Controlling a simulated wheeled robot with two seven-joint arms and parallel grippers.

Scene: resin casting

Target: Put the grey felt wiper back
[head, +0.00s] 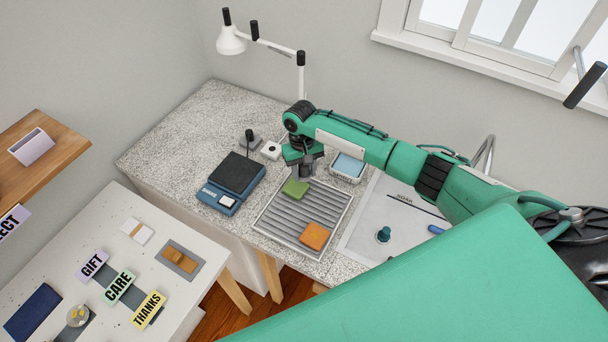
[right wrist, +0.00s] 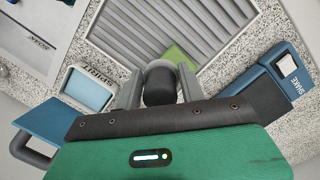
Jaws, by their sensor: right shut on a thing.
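My right gripper (head: 304,170) is over the back edge of the slatted grey rack (head: 262,222), with its arm coming in from the right. In the right wrist view its two grey fingers (right wrist: 159,90) are closed on a dark grey rounded piece, which I take to be the grey felt wiper (right wrist: 160,80). Much of it is hidden by the fingers and gripper body. A green square (head: 295,188) lies on the rack just in front of the gripper, and an orange square (head: 314,236) lies nearer the front. I cannot tell whether the wiper touches anything below. My left gripper is not in view.
A white tub with blue contents (head: 348,165) is close on the right. A pale mat (head: 400,222) bears a small teal knobbed piece (head: 383,234). A white lamp (head: 232,41) stands behind. The counter's back left (head: 190,125) is clear.

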